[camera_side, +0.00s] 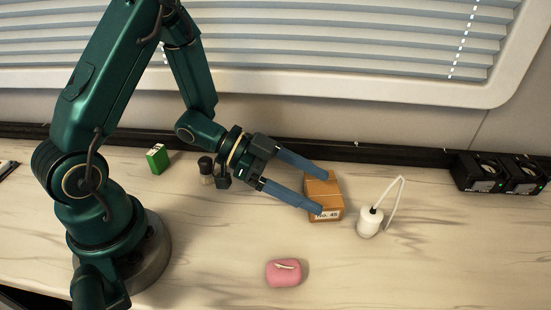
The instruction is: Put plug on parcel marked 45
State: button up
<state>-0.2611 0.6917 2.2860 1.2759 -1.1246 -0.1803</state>
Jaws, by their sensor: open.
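The parcel (333,203) is a small orange-brown box on the table, with a white label reading "No. 45" on its front. A white rounded body with a white looped cord, which looks like the plug (368,222), stands just right of the parcel, apart from it. My gripper (323,193) is open, with its two blue fingers reaching right. The fingertips overlap the parcel's far and near edges in this view and cover part of it. Nothing is held. I cannot tell how high the fingers are above the parcel or whether they touch it.
A pink case (285,272) lies in front of the parcel. A green box (158,159) and a small dark-capped jar (206,168) stand left of my gripper. Black devices (497,174) sit at the back right by the dark rail. The front right table is clear.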

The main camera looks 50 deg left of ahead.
notch_tip(320, 180, up, 5)
jog(key=w+a+f+n+t+y, duration=0.25)
jog(key=w+y, duration=0.25)
jog(key=w, duration=0.4)
notch_tip(320, 180, up, 2)
jog(key=r+n+g+y, duration=0.1)
jog(key=n+g+y, duration=0.5)
jog(key=n, duration=0.2)
send_over(371, 213)
jog(key=s, duration=0.2)
jog(key=f, duration=0.5)
jog(key=shift+w, duration=0.2)
jog(key=shift+w+f, duration=0.15)
jog(key=shift+f, duration=0.45)
jog(key=shift+x, duration=2.25)
